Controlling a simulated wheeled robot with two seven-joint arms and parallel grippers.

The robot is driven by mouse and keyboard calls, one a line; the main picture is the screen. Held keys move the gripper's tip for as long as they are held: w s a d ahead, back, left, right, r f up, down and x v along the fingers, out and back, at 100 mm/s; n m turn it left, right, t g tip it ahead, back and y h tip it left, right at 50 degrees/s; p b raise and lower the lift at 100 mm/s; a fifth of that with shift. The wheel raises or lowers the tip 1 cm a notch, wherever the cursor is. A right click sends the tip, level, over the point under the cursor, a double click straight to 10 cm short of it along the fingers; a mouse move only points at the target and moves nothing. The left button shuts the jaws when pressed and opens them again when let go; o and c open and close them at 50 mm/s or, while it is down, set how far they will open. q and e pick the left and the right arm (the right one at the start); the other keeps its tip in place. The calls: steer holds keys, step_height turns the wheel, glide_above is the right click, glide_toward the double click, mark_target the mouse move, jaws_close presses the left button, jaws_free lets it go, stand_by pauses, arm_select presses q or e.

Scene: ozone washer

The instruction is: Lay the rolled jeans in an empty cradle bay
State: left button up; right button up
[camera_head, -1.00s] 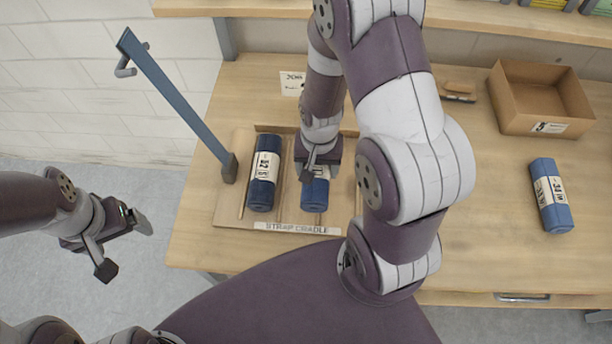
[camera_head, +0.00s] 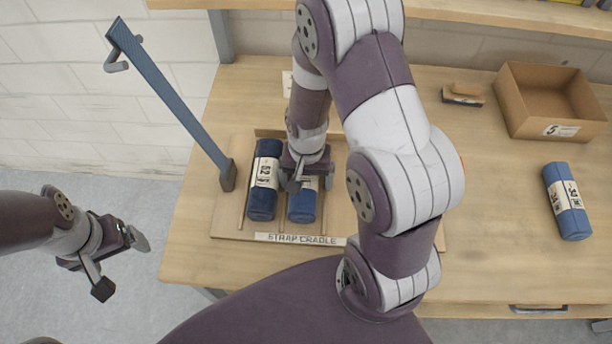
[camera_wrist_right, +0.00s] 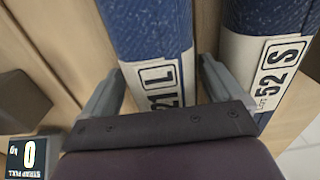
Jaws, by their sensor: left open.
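The strap cradle (camera_head: 226,217) lies on the table with a dark blue roll (camera_head: 263,190) marked 52 S in its left bay. My right gripper (camera_head: 306,184) points down over the bay beside it, its fingers on both sides of a blue jeans roll (camera_head: 302,207). In the right wrist view this roll (camera_wrist_right: 150,30) shows a 21 L label between the fingers, close against them, and the 52 S roll (camera_wrist_right: 270,25) is just right of the right finger. I cannot tell whether the held roll touches the cradle floor. My left gripper (camera_head: 122,265) is open and empty, left of the table.
A third blue roll (camera_head: 567,201) lies at the table's right. An open cardboard box (camera_head: 552,108) and a brush-like block (camera_head: 462,94) stand behind. My right arm hides part of the cradle's right side.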

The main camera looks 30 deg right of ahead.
steer(key=shift+s+r, duration=0.1)
steer(key=shift+r, duration=0.1)
step_height(320, 180, up, 12)
steer(key=shift+f, duration=0.15)
steer(key=s+n, duration=0.1)
steer(key=n, duration=0.1)
steer(key=s+a+n, duration=0.1)
steer(key=n, duration=0.1)
steer(key=s+a+n+t, duration=0.1)
steer(key=n, duration=0.1)
steer(key=shift+s+a+f, duration=0.15)
steer(key=shift+s+a, duration=0.05)
steer(key=shift+s, duration=0.1)
steer(key=shift+s+a+n, duration=0.1)
steer(key=shift+s+n, duration=0.3)
steer(key=shift+w, duration=0.1)
steer(key=shift+w, duration=0.1)
steer(key=shift+c, duration=0.3)
